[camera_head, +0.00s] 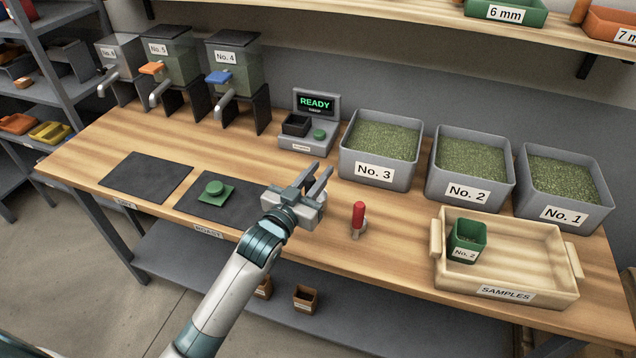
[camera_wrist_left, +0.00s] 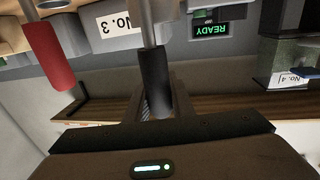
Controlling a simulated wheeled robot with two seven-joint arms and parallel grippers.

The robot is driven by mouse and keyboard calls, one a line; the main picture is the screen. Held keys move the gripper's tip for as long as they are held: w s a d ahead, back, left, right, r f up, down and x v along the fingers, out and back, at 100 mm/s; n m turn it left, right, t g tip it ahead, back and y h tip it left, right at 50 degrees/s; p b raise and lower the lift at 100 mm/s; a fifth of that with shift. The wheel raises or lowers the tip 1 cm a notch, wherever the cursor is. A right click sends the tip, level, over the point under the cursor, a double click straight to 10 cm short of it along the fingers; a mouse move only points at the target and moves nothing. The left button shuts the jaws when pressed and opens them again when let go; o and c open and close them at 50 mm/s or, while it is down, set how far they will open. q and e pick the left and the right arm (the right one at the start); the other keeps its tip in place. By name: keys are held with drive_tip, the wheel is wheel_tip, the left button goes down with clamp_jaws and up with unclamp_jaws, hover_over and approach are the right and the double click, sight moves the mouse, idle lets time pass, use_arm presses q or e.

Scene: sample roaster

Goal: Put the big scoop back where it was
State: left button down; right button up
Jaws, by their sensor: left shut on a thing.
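My left gripper (camera_head: 317,178) is above the bench, in front of the scale and left of the red-handled tool. In the left wrist view a black handle (camera_wrist_left: 155,80) with a grey metal shaft sits at the fingers. The gripper is shut on this handle, which I take to be the big scoop's. The scoop's head is not visible, and in the head view the gripper hides the scoop. A red-handled tool (camera_head: 358,218) stands upright at the bench's front; its red handle also shows in the left wrist view (camera_wrist_left: 48,55). My right gripper is not in view.
Bins No. 3 (camera_head: 374,172), No. 2 (camera_head: 466,192) and No. 1 (camera_head: 563,214) hold green beans. The SAMPLES tray (camera_head: 535,270) holds a green cup (camera_head: 467,240). The READY scale (camera_head: 308,130) stands behind. Two dark mats (camera_head: 147,177) lie left; one carries a green piece (camera_head: 215,191).

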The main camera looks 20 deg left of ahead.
use_arm(q)
wheel_tip(320, 180, down, 3)
drive_tip(key=shift+f, duration=0.25)
drive_tip(key=c, duration=1.5)
unclamp_jaws()
drive_tip(key=shift+c, duration=0.2)
drive_tip(key=shift+s, duration=0.1)
drive_tip(key=shift+s, duration=0.25)
drive_tip(key=s+a+b, duration=0.2)
drive_tip(key=s, duration=0.9)
drive_tip(key=shift+a, duration=0.2)
